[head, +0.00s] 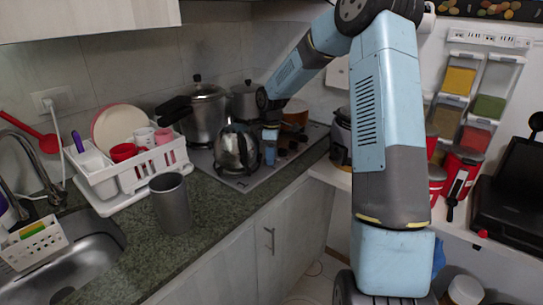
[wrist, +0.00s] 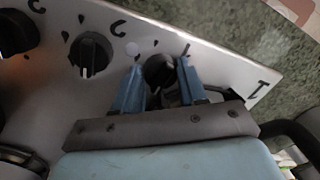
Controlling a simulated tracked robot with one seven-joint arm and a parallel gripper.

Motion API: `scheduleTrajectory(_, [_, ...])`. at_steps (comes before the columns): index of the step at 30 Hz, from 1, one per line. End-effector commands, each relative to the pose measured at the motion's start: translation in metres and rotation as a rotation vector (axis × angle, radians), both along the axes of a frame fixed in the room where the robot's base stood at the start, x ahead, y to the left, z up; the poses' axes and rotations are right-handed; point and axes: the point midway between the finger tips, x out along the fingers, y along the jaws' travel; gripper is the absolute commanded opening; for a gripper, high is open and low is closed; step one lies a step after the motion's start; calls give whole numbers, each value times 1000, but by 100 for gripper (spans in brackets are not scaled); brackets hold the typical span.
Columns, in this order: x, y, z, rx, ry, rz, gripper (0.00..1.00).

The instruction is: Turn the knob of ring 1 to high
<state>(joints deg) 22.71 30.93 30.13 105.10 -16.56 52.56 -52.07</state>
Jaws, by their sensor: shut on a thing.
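The steel hob panel (wrist: 215,70) fills much of the wrist view, with a row of black knobs. My gripper (wrist: 160,66) has its two blue fingers on either side of the black knob (wrist: 158,75) nearest the mark that looks like a 1 (wrist: 262,88), and is shut on it. The fingers hide part of the knob's sides, and its exact setting is hard to read. In the head view my gripper (head: 270,147) points down at the front of the hob (head: 243,183), and the held knob is hidden there.
Another black knob (wrist: 91,54) sits left of the held one. In the head view a glass-and-steel kettle (head: 237,150) stands close left of my gripper, with a pressure cooker (head: 205,117) behind. A grey cup (head: 170,204) and dish rack (head: 133,183) stand on the counter.

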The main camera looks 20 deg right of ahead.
Motion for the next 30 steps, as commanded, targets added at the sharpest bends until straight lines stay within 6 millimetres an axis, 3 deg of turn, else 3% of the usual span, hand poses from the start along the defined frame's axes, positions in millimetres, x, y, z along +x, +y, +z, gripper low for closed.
scheduleTrajectory(18, [2,0,3,0,-13,-521,11])
scheduleTrajectory(30, [2,0,3,1,-14,-712,11])
